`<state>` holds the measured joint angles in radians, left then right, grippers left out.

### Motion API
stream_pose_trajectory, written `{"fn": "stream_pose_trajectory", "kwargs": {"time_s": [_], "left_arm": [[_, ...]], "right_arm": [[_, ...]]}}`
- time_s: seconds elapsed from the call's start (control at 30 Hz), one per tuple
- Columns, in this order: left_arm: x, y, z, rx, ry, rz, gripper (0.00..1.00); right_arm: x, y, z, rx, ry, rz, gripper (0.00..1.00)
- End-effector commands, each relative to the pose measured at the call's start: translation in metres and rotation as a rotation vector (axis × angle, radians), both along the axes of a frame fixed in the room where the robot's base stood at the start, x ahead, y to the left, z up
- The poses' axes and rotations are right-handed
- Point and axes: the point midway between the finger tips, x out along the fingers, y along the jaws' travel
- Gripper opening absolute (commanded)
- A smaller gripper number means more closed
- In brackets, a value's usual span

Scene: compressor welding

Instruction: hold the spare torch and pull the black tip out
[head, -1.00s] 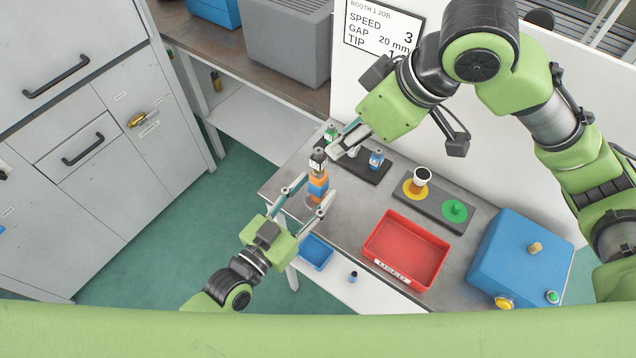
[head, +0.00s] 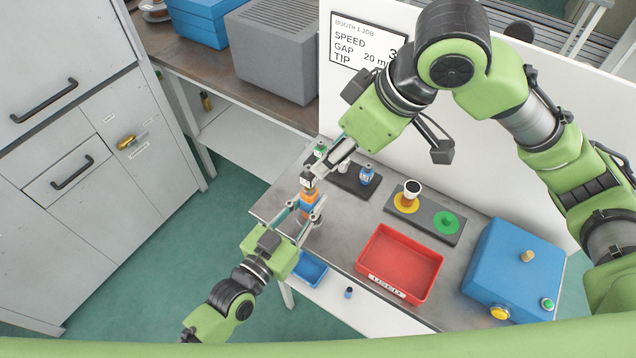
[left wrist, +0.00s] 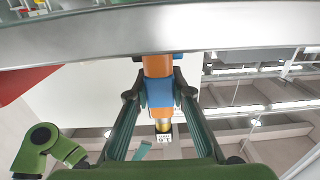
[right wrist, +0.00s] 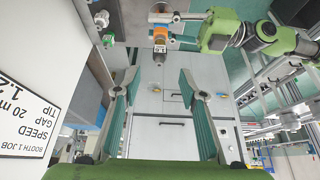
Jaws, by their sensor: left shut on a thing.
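The spare torch, orange with a blue band, stands upright in the head view (head: 309,203) and shows large in the left wrist view (left wrist: 159,93). The black tip (head: 307,180), with a white label, is at its top; a brass part and label show at that end in the left wrist view. My left gripper (head: 310,208) is shut around the torch body. My right gripper (head: 331,168) is close beside the tip in the head view. In the right wrist view its fingers (right wrist: 153,80) are spread apart and empty, with the torch (right wrist: 160,36) ahead of them.
A black rack (head: 352,184) with green- and blue-marked tips stands behind the torch. A red tray (head: 400,264), a blue tray (head: 311,270), a dark plate with yellow and green spots (head: 424,216) and a blue box (head: 515,270) are nearby. A white panel rises behind.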

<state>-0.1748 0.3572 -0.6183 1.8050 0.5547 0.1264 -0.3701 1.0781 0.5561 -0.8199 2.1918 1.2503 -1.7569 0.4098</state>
Motion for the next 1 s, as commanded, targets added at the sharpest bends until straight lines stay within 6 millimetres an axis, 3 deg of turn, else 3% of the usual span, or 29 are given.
{"fn": "stream_pose_trajectory", "kwargs": {"time_s": [0.17, 0.33, 0.8, 1.0], "left_arm": [[0.0, 0.0, 0.0, 0.0, 0.0, -0.001, 0.0], [0.0, 0.0, 0.0, 0.0, 0.0, 0.0, 0.0], [0.0, 0.0, 0.0, -0.001, -0.001, 0.0, 0.0], [0.0, 0.0, 0.0, -0.001, -0.001, 0.0, 0.0]], "right_arm": [[0.005, 0.006, 0.009, -0.05, 0.03, 0.008, 0.38], [0.007, 0.009, 0.001, -0.065, 0.046, 0.009, 0.38], [0.025, 0.035, -0.076, -0.065, 0.046, 0.008, 0.38], [0.031, 0.042, -0.096, -0.065, 0.044, 0.007, 0.38]]}}
